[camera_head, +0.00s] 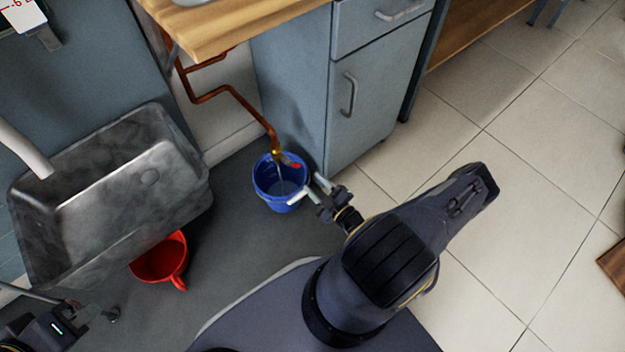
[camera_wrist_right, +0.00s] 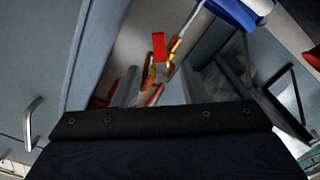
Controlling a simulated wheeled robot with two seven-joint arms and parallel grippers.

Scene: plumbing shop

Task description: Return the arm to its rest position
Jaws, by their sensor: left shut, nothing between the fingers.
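My right gripper (camera_head: 309,190) is beside the blue bucket's right rim, near the end of the copper pipe. Its two pale fingers stand apart with nothing visible between them. The red handle (camera_head: 296,165) also shows in the head view, just above the gripper. A thin stream appears to run from the valve into the blue bucket (camera_head: 267,190). My left gripper (camera_head: 110,315) is at the lower left, below the sink, shut and empty; it is small and dark there.
A grey sink (camera_head: 100,215) hangs at the left, with a red bucket (camera_head: 160,262) under it. The copper pipe (camera_head: 225,92) runs below the wooden counter (camera_head: 235,25). A blue-grey cabinet (camera_head: 365,95) stands behind my right gripper. Tiled floor (camera_head: 540,190) is free at the right.

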